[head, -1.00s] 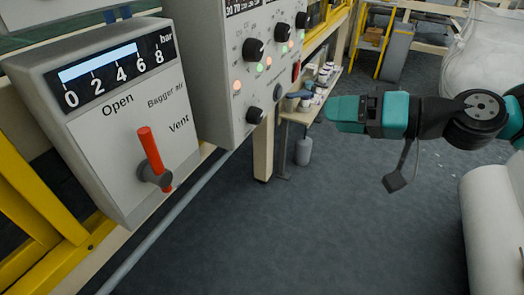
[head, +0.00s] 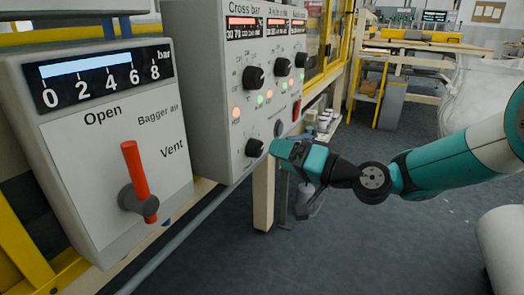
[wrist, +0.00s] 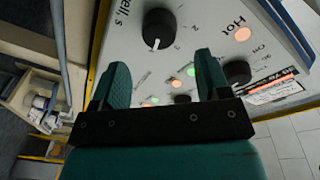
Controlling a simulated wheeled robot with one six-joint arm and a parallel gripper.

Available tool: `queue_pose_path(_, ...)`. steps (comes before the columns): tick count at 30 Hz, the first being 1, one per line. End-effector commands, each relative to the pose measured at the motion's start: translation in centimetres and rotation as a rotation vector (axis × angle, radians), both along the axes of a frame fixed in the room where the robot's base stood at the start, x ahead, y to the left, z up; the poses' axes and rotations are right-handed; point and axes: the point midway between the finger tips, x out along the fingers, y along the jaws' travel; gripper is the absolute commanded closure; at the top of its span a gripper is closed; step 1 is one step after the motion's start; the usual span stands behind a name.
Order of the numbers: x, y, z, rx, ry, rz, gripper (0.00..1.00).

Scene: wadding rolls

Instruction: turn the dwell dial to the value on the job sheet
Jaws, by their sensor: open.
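The dwell dial (head: 255,147) is the black knob low on the grey control box (head: 215,120). In the wrist view the dwell dial (wrist: 158,29) has a white pointer line, with part of its label and a few scale figures beside it. My gripper (head: 276,149) is just right of this dial in the head view. In the wrist view my gripper (wrist: 160,62) is open and empty, with its two teal fingers apart and the dial beyond the gap. Whether a finger touches the dial cannot be told. I cannot make out a job sheet.
Other black knobs (head: 254,76) and lit lamps are on the same box. A pressure box with a red lever (head: 135,170) stands at the left. A shelf with small containers (wrist: 40,105) is beside the box. A white roll (head: 500,245) lies at the lower right.

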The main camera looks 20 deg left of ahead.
Motion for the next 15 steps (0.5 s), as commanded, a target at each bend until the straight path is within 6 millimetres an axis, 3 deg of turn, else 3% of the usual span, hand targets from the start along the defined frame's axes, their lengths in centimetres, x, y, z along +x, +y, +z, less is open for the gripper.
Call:
queue_pose_path(6, 0.7, 4.0, -0.1, 0.001, -0.002, 0.003, 0.31)
queue_pose_path(15, 1.2, 5.7, 0.0, 0.000, 0.001, 0.000, 0.31)
